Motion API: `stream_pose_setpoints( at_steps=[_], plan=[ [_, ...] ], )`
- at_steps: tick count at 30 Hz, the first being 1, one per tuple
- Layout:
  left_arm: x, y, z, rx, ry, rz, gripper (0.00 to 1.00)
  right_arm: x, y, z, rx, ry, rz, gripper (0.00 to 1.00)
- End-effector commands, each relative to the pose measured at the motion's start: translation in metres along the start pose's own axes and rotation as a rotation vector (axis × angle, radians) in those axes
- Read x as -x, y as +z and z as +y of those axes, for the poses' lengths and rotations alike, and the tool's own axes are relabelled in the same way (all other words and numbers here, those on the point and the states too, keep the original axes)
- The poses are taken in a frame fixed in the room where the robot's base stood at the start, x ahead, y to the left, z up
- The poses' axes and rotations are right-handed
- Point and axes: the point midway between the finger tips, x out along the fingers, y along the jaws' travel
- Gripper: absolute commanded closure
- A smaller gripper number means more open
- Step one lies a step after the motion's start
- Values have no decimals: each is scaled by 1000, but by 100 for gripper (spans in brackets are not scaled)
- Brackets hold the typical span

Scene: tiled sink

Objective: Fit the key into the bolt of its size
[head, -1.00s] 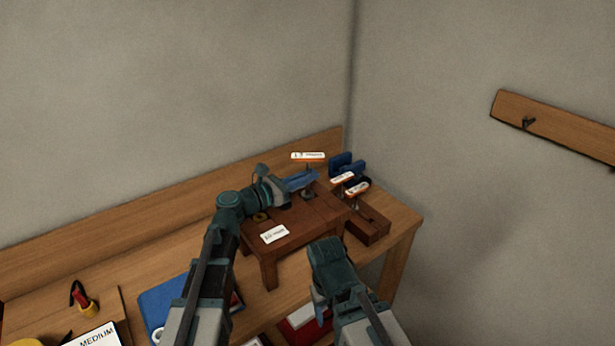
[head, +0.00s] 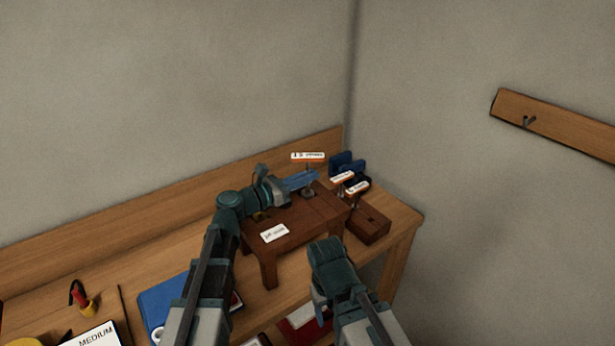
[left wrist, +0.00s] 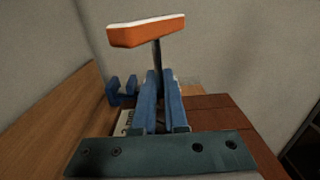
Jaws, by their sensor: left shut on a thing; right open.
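The key (head: 308,155) has a white-topped orange handle and stands upright in my left gripper (head: 314,178). In the left wrist view its orange handle (left wrist: 147,35) rises above the blue fingers, which are shut on its dark shaft. Below the fingers, a grey round bolt (head: 308,194) sits on the small brown bench (head: 300,220). The key's lower end is hidden, so I cannot tell whether it touches the bolt. A yellow ring-like piece (head: 257,216) on the bench is partly hidden by my left arm. My right gripper (head: 319,298) is open and empty in front of the bench.
Two more orange-handled keys (head: 342,177) (head: 358,187) stand by a brown wooden block (head: 369,226) right of the bench. Blue items (head: 346,164) lie behind. A white label (head: 275,233) is on the bench front. A blue folder (head: 165,303) lies at left.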

Motion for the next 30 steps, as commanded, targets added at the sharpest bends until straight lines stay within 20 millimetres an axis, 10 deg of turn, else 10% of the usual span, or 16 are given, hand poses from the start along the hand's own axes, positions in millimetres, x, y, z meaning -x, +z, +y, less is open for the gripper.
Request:
stream_pose_setpoints(
  at_steps=[25,30],
  plan=[
    [0,-22,0,0,0,0,100,-22,-1,-2,0,0,0,36],
    [0,-20,0,0,0,0,60,-20,-1,-2,0,0,0,36]
  ],
)
